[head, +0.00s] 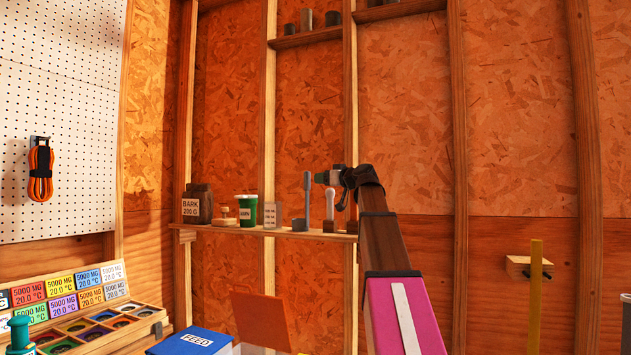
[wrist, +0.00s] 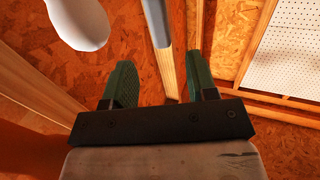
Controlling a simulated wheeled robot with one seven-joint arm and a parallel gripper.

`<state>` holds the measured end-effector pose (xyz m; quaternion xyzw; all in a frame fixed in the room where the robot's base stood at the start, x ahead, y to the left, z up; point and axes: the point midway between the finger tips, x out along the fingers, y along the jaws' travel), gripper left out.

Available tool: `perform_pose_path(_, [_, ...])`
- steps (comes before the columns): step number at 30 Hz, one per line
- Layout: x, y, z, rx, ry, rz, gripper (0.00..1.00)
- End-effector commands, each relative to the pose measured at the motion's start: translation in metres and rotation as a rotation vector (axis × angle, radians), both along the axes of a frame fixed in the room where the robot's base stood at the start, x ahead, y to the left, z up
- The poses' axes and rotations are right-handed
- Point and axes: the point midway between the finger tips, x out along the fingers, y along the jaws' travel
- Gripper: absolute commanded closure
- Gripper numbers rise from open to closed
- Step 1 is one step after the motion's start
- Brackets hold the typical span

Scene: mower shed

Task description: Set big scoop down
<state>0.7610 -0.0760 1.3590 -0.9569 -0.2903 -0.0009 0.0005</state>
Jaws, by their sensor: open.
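Two scoop-like tools stand upright at the shelf: a taller grey one (head: 307,190) and a white one (head: 330,204) in a dark block. I cannot tell for sure which is the big scoop. My gripper (head: 322,177) is at the height of their tops, close by them. In the wrist view my gripper (wrist: 160,62) has its two green fingers apart with nothing held. The grey tool (wrist: 157,22) shows ahead between the fingertips, and the white tool's rounded end (wrist: 78,20) is at upper left. Contact with either is not visible.
A blue FEED box (head: 192,342) and a case of coloured labels (head: 95,335) stand below left.

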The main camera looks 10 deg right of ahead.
Motion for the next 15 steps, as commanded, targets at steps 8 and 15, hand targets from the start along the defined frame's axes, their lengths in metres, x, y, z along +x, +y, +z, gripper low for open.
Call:
perform_pose_path(8, [-0.017, -0.011, 0.0, 0.0, 0.0, 0.001, 0.47])
perform_pose_path(15, [-0.017, -0.011, 0.0, 0.0, 0.0, 0.001, 0.47])
